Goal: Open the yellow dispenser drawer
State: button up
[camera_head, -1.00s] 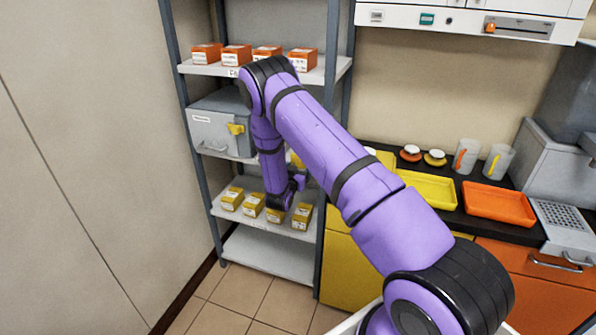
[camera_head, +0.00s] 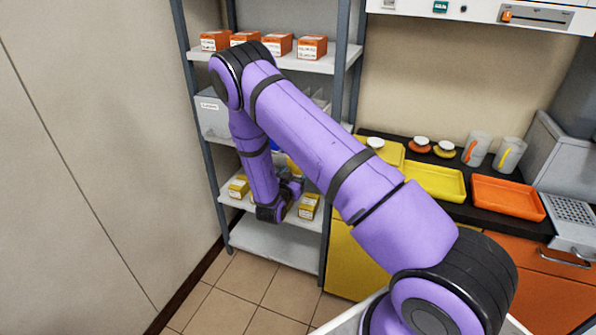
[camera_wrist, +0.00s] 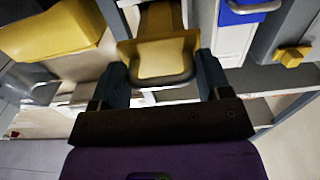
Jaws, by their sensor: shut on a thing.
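In the wrist view, the yellow dispenser drawer (camera_wrist: 163,58) sits between the two fingers of my gripper (camera_wrist: 164,72). The fingers are shut on it, one at each side. A yellow-brown part continues behind it at the top of the view. How far the drawer stands out of its dispenser, I cannot tell. In the head view my arm hides the drawer and most of the dispensers, and my fingertips cannot be made out.
A blue drawer (camera_wrist: 248,12) is beside the yellow one. A grey box (camera_head: 211,116) stands at the left on the same shelf unit. Orange boxes (camera_head: 312,47) are above and yellow boxes (camera_head: 309,206) below. Yellow (camera_head: 434,182) and orange (camera_head: 508,197) trays lie on the counter at right.

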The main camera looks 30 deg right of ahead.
jog(key=shift+s+d, duration=0.1)
jog(key=o, duration=1)
jog(key=v, duration=1)
jog(key=shift+s+a, duration=0.25)
jog(key=shift+a, duration=0.1)
